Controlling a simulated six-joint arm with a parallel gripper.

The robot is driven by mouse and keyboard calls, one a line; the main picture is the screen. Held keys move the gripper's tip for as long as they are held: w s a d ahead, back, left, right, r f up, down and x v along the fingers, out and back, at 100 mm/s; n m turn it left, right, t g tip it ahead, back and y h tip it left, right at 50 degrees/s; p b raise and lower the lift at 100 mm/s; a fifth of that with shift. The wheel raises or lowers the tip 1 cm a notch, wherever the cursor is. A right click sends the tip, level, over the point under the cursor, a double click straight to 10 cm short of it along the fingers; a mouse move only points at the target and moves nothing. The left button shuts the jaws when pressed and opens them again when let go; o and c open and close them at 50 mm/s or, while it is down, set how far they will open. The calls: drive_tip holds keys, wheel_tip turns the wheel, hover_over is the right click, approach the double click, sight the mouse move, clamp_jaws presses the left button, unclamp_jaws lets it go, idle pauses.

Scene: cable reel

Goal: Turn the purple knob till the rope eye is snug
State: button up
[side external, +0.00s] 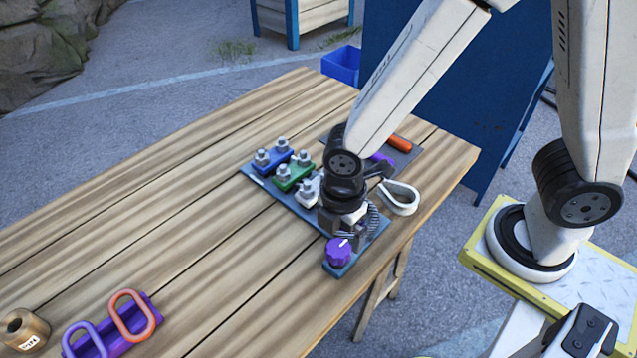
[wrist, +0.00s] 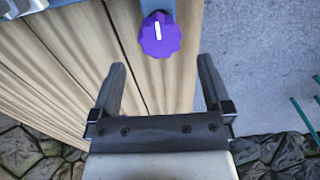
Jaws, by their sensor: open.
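The purple knob (side external: 338,251) with a white pointer line sits at the near end of a dark base plate on the table. In the wrist view the knob (wrist: 160,36) shows just past my fingertips, roughly centred between them, its line almost upright in the picture. My gripper (wrist: 162,62) is open and empty, with no contact on the knob visible. In the side view my gripper hangs over the plate, and its fingertips are hard to make out. A pale teardrop-shaped loop (side external: 401,199), which looks like the rope eye, lies behind and right of my gripper. How snug it is cannot be told.
Blue (side external: 272,158), green (side external: 294,175) and white (side external: 308,191) bolted clamps stand along the plate. An orange-handled tool (side external: 398,143) lies behind. A purple rack (side external: 124,338) with oval links and a wooden spool (side external: 25,329) are front left. The table's left middle is clear.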

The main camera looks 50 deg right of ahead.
sight(339, 248)
drive_tip(key=shift+f, duration=2.6)
drive_tip(key=c, duration=1.2)
drive_tip(key=shift+o, duration=0.2)
